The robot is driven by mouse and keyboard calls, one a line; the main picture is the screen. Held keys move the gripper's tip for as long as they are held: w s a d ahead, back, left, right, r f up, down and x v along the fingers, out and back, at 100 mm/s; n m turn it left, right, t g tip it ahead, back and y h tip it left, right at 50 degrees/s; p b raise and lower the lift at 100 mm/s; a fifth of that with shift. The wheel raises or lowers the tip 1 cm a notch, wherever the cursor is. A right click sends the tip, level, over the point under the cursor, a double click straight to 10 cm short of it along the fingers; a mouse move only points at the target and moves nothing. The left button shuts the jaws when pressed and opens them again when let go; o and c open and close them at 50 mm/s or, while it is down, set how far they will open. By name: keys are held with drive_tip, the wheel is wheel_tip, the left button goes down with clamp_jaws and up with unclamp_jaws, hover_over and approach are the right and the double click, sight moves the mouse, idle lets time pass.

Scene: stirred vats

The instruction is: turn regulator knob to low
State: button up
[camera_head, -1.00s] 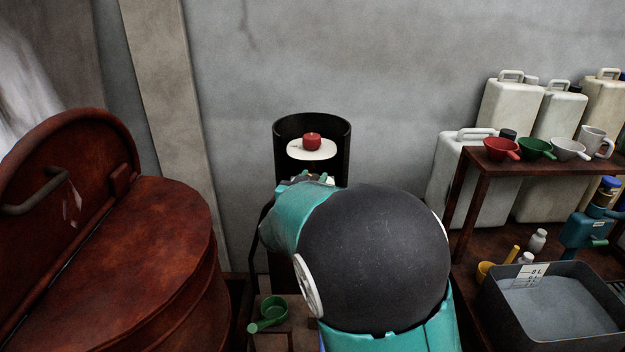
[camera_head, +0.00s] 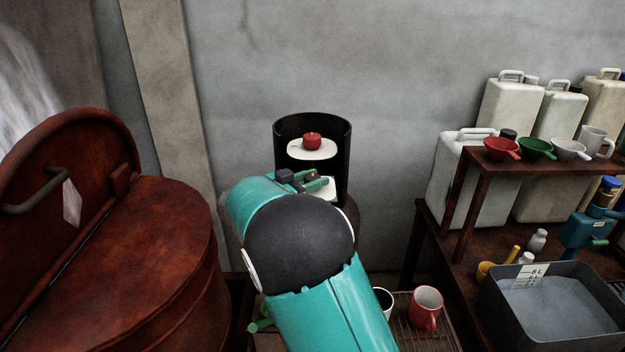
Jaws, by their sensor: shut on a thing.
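A black, open-fronted round housing (camera_head: 340,135) stands against the wall. Inside it, a small red round piece (camera_head: 312,141) sits on a white disc (camera_head: 300,152). My gripper (camera_head: 300,180) is below and in front of that disc, at a lower white surface (camera_head: 327,191), and stays apart from the red piece. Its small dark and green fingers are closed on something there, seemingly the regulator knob. The knob is mostly hidden by my fingers and arm, and I cannot read its setting.
Two mugs, one red (camera_head: 426,308), stand on a low rack below.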

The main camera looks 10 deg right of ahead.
drive_tip(key=shift+r, duration=0.1)
idle(0.3)
drive_tip(key=o, duration=1)
drive_tip(key=shift+c, duration=0.2)
drive_tip(key=v, duration=1.3)
drive_tip(key=shift+a, duration=0.35)
drive_tip(key=shift+s, duration=0.1)
